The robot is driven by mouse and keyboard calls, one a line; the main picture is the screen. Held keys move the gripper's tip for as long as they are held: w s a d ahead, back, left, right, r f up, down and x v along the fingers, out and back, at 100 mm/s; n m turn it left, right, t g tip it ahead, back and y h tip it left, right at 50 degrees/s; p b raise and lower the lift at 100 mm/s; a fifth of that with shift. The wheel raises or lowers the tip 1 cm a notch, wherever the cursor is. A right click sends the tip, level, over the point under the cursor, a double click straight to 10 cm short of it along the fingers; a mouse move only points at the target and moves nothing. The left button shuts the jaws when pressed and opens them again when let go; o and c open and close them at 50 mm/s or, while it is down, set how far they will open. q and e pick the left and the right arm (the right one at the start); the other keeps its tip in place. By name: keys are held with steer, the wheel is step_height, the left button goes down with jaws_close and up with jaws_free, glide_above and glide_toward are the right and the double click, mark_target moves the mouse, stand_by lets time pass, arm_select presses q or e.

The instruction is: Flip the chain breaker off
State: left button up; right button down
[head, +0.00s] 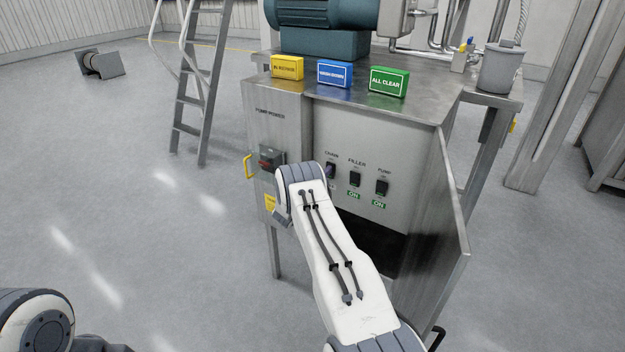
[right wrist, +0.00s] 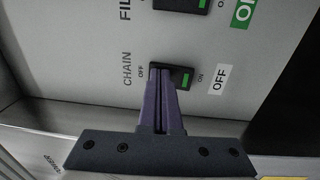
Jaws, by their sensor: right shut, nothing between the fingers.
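The chain breaker (right wrist: 184,76) is a black rocker with a green mark, on a light grey panel. It lies between the words OFF and ON, and the status plate (right wrist: 218,79) beside it reads OFF. My right gripper (right wrist: 160,85) is shut and empty. Its purple fingertips are at the OFF side of the breaker and cover part of it; I cannot tell whether they touch. In the head view the chain breaker (head: 331,171) is partly hidden by my right arm, which also hides most of the gripper. My left gripper is out of view.
The filler breaker (head: 355,179) and pump breaker (head: 382,187) sit to the right, each above a green ON plate. An open cabinet door (head: 440,240) stands right of the panel. A pump power switch (head: 270,159) is to the left. Yellow, blue and green signs stand on top.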

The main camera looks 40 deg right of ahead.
steer(key=r+v, duration=0.2)
steer(key=v, duration=1.1)
steer(key=shift+a+r+p, duration=0.3)
steer(key=shift+r+p, duration=0.1)
steer(key=shift+p, duration=0.05)
